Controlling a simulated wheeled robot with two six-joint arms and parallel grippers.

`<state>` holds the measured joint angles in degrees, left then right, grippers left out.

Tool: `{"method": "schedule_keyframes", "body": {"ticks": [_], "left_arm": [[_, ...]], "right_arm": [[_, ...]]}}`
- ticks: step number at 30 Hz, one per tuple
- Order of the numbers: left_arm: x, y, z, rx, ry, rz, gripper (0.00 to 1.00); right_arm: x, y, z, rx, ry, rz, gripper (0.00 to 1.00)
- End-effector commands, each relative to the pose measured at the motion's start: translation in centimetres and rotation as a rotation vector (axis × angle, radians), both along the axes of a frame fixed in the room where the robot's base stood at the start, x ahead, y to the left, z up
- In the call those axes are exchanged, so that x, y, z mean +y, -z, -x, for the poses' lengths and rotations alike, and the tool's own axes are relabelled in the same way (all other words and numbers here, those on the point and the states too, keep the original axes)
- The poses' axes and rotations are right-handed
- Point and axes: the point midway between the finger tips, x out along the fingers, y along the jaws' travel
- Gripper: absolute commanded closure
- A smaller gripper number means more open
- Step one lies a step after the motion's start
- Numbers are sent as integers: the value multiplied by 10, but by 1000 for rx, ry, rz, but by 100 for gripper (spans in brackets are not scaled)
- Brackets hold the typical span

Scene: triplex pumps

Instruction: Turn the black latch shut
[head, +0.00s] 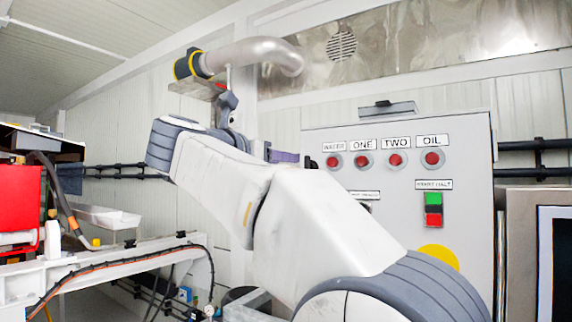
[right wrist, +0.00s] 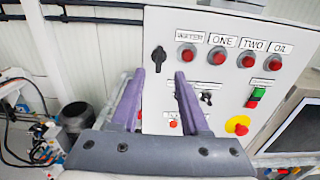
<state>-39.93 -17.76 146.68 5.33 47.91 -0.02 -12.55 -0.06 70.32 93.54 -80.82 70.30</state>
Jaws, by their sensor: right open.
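The black latch (right wrist: 158,59) is a small dark handle near the upper left edge of the grey control panel (right wrist: 212,20). It stands roughly upright in the right wrist view. My right gripper (right wrist: 160,76) is open, with two purple fingers pointing at the panel. The latch shows between and just beyond the fingertips, and I see no contact. In the head view a purple finger of the right gripper (head: 285,157) shows beside the panel's left edge. My own arm covers much of that gripper, and I cannot make out the latch there. My left gripper is not in view.
The panel carries several red buttons (head: 395,160), a green and red switch (head: 433,209) and a yellow disc (head: 438,257). Dark pipes (head: 118,170) run along the wall. A screen (head: 556,265) stands at right, and a white beam (head: 110,268) at left.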

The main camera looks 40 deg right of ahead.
Motion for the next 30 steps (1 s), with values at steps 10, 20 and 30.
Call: {"method": "schedule_keyframes", "body": {"ticks": [10, 20, 30], "left_arm": [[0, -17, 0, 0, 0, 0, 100], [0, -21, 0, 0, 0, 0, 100], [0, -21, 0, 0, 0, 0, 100]], "right_arm": [[-60, -2, -24, 5, 3, 3, 55], [-84, -1, -35, 3, -3, 5, 55], [-84, -1, -35, 4, -4, 5, 97]]}}
